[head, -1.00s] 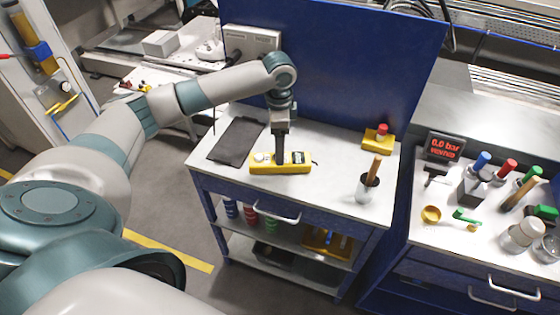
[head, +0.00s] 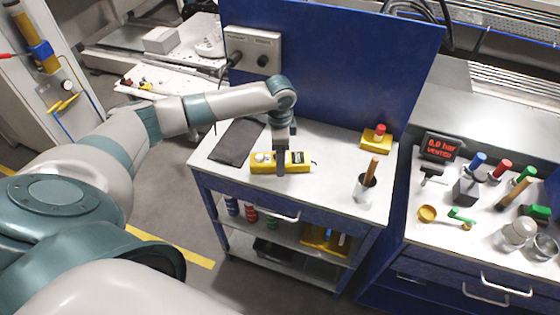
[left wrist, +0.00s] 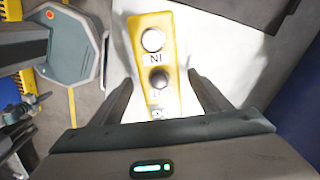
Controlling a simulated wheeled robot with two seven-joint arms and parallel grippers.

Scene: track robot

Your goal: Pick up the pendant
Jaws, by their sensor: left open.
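The yellow pendant (head: 297,166) lies on the white top of the blue cart. In the left wrist view the pendant (left wrist: 152,25) shows a white button, a dark button and printed labels, and its near end runs between my fingers. My left gripper (head: 281,170) points down at the pendant's middle in the head view. In the left wrist view my left gripper (left wrist: 158,90) is open, with one finger on each side of the pendant. I cannot tell whether the fingers touch it. My right gripper is not in view.
A dark mat (head: 237,142) lies left of the pendant. A cup (head: 365,187) with a wooden-handled tool stands to the right. A yellow box with a red button (head: 376,139) sits at the back right. A blue panel (head: 335,60) rises behind the cart.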

